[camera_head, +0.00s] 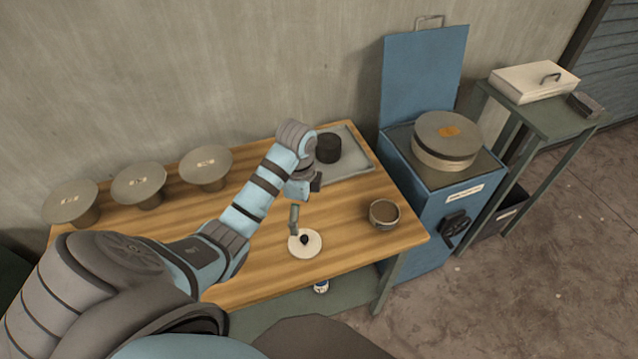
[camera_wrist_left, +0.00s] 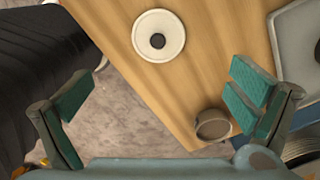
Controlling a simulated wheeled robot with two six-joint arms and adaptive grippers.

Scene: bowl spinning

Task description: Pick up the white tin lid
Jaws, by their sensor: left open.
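The white tin lid (camera_head: 305,242) is a flat round disc with a black knob, lying on the wooden table near its front edge. It also shows in the left wrist view (camera_wrist_left: 147,26), at the top centre beyond the fingers. My left gripper (camera_head: 305,199) is above the table by the lid, and one finger overlaps the lid's far edge in the head view. In the left wrist view my left gripper (camera_wrist_left: 162,95) is wide open with nothing between its fingers. My right gripper is not in view.
A small round tin (camera_head: 384,214) stands right of the lid, near the right finger in the wrist view. A grey tray (camera_head: 352,163) holds a dark cylinder (camera_head: 328,148). Several flanged grey pieces (camera_head: 206,166) line the back. A blue cabinet (camera_head: 437,207) stands right of the table.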

